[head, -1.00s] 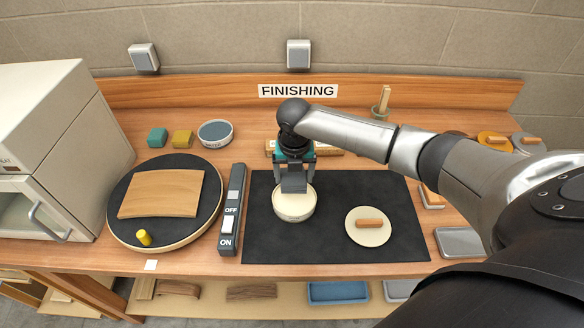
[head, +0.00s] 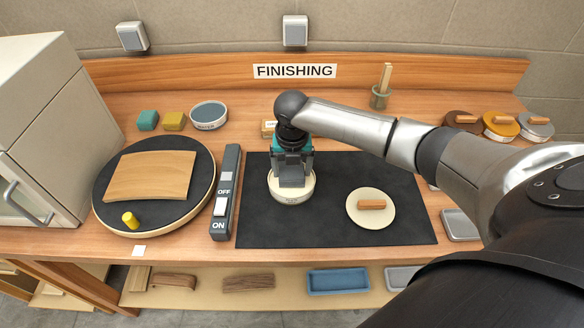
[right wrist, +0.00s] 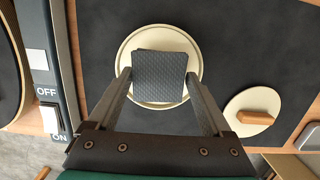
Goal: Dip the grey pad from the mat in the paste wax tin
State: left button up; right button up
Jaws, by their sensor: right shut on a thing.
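My right gripper (head: 292,172) is shut on the grey pad (right wrist: 160,76), a small dark textured square held between both fingertips. The paste wax tin (head: 291,198) is a round cream tin on the black mat (head: 330,228). The pad is over the tin's opening, and in the head view its lower edge overlaps the rim. In the right wrist view the pale wax and rim of the tin (right wrist: 133,48) show around the pad. I cannot tell whether the pad touches the wax. My left gripper is not in view.
A cream disc (head: 356,216) with a wooden handle lies on the mat to the right. A switch bar (head: 226,190) and a turntable (head: 200,200) bearing a bent wooden panel (head: 150,176) are left. A water bowl (head: 209,115) stands behind. The mat's front right is clear.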

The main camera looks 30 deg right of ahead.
jog(key=shift+f+b, duration=0.3)
jog(key=shift+f, duration=0.2)
dwell(0.8)
jog(key=shift+s+f+p, duration=0.1)
jog(key=shift+f+p, duration=0.05)
jog(key=shift+p, duration=0.15)
dwell(1.4)
notch_tip(320, 180, up, 7)
jog(key=p, duration=0.7)
jog(key=shift+p, duration=0.4)
